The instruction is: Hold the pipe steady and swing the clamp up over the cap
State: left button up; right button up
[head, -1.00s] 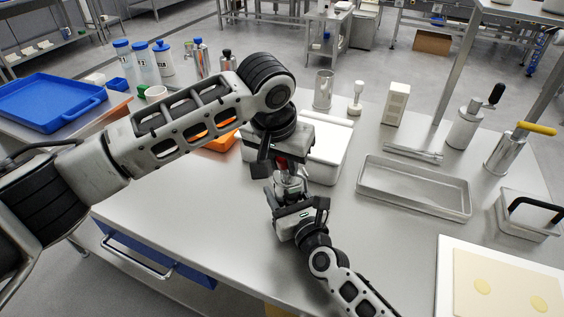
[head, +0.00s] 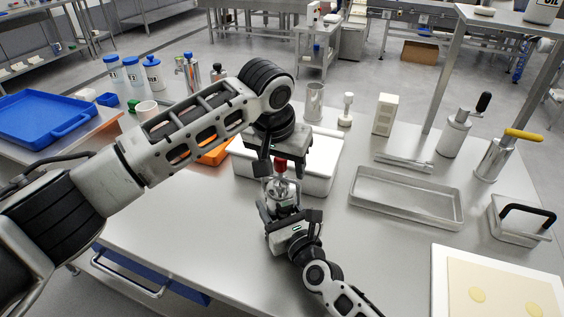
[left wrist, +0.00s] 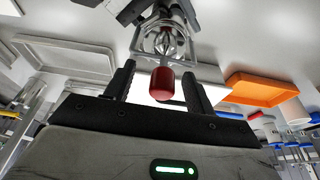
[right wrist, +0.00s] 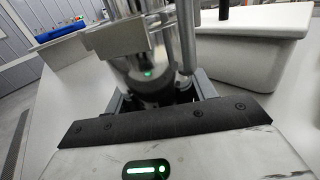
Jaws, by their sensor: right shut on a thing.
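The metal pipe (head: 281,190) stands upright over the worktop, and my right gripper (head: 283,211) is shut around it. In the right wrist view the shiny pipe (right wrist: 150,75) sits between the fingers. The clamp's red grip (head: 281,165) is above the pipe, below my left gripper (head: 276,168). In the left wrist view the red grip (left wrist: 162,84) lies between the two open fingers (left wrist: 158,88), with a gap on each side. The clamp's metal wire part (left wrist: 165,42) shows beyond the grip. The cap is hard to make out.
A white lidded bin (head: 320,170) stands just behind the pipe. An orange tray (head: 216,153) is to the left and a steel tray (head: 407,196) to the right. A white board with dough (head: 500,285) lies at front right. The front left worktop is clear.

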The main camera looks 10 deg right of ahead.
jog(key=shift+s+f, duration=0.15)
jog(key=shift+f, duration=0.4)
pick_arm(q)
jog(key=shift+r, duration=3.5)
pick_arm(e)
jog(key=shift+a, duration=0.1)
jog(key=shift+r, duration=0.25)
jog(key=o, duration=1.2)
jog(key=shift+r, duration=0.15)
